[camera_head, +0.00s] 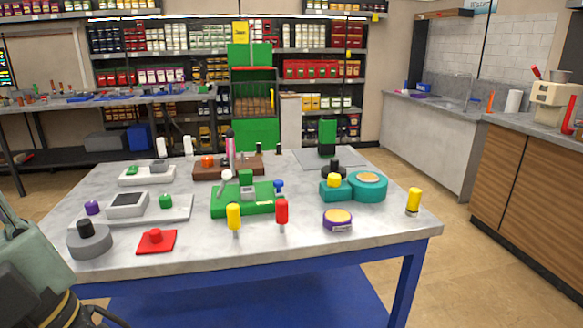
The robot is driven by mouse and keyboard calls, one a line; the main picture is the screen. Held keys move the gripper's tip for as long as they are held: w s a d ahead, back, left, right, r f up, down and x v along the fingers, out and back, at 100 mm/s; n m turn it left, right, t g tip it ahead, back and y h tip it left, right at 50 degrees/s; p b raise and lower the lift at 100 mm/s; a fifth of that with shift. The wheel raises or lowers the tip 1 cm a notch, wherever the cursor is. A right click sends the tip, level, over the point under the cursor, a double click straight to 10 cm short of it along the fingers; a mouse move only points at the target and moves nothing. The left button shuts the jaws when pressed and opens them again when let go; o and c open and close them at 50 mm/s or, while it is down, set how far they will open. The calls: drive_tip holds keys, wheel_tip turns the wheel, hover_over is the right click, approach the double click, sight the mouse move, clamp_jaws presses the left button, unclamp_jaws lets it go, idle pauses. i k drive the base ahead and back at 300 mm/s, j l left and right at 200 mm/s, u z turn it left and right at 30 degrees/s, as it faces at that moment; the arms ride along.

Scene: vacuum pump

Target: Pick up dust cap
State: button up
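No part is labelled as the dust cap, and I cannot tell for certain which one it is. A teal pump-like unit (368,188) stands on the right of the table, with a tan round top. A small yellow cap-like piece (334,181) and a dark round knob (331,166) sit at its left end. A purple round piece with a tan top (338,219) lies in front of it. A red square piece with a raised red knob (156,240) lies at the front left. My arm shows at the lower left edge; its gripper fingers are not visible.
The marble-topped table (300,253) also holds a green block assembly (240,205), yellow (234,216) and red (282,211) upright pieces, a grey disc with a black knob (88,239) and a grey panel (175,207). Its front right top is mostly clear.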

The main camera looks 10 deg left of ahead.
sight(334, 166)
drive_tip(key=i+l+u, duration=0.15)
drive_tip(key=u, duration=0.15)
drive_tip(key=i+l+u, duration=0.1)
drive_tip(key=l+u, duration=0.25)
drive_tip(key=i+l+u, duration=0.1)
drive_tip(key=l+u, duration=0.55)
drive_tip(key=l, duration=0.9)
drive_tip(key=i+l+u, duration=0.1)
drive_tip(key=l, duration=1.15)
drive_tip(key=l+u, duration=0.1)
drive_tip(key=l, duration=1.1)
drive_tip(key=i+l, duration=0.1)
drive_tip(key=l, duration=0.15)
drive_tip(key=i+l, duration=0.1)
drive_tip(key=l, duration=0.2)
drive_tip(key=i+j, duration=0.1)
drive_tip(key=j, duration=0.2)
